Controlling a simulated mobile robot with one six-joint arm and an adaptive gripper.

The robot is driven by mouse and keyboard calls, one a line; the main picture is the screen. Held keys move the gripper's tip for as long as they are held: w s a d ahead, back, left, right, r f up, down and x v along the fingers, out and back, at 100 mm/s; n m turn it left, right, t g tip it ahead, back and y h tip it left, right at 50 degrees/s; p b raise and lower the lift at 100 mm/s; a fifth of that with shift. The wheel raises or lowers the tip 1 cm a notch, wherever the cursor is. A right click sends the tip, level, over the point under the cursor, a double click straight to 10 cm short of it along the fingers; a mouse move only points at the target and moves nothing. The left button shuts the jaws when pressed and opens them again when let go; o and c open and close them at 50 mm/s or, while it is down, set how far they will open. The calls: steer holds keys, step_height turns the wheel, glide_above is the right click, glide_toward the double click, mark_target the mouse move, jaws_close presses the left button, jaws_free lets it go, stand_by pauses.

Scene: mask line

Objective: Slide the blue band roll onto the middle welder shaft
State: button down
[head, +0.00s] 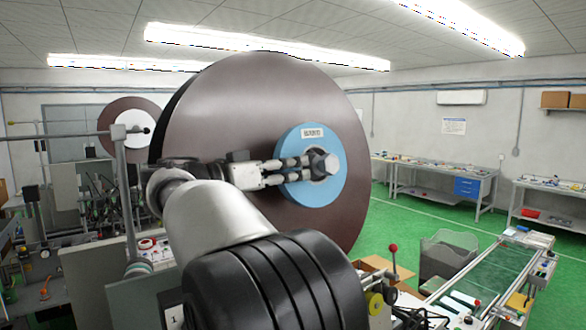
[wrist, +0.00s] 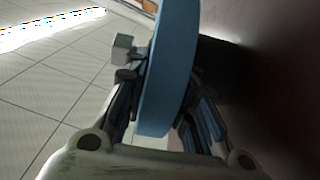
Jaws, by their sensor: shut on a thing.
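The blue band roll (head: 337,187) is a flat light-blue ring with a white label, standing upright in front of a large brown disc (head: 230,95). My gripper (head: 300,172) is shut on the roll from the left side. In the wrist view the roll (wrist: 170,65) stands edge-on between the fingers (wrist: 165,130). A grey blocky shaft end (head: 325,163) shows at the roll's centre, and a grey block also shows beside its outer face in the wrist view (wrist: 122,46). The roll appears to be around the shaft. Its bore is mostly hidden, and its distance from the disc is unclear.
A smaller brown disc with a white hub (head: 130,127) stands behind at the left, among machine parts. A green conveyor (head: 490,270), a grey bin (head: 448,255) and a red-knobbed lever (head: 393,250) are at the lower right. Green floor is open beyond.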

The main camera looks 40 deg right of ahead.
steer(key=shift+w, duration=0.4)
steer(key=c, duration=1.7)
jaws_free()
steer(key=shift+d, duration=0.1)
steer(key=o, duration=0.5)
steer(key=shift+w+d+f, duration=0.25)
steer(key=shift+w+d, duration=0.05)
steer(key=shift+d, duration=0.1)
steer(key=shift+c, duration=0.2)
steer(key=shift+a, duration=0.15)
steer(key=w+a, duration=0.1)
steer(key=a, duration=1)
steer(key=shift+a, duration=0.4)
steer(key=shift+w, duration=0.1)
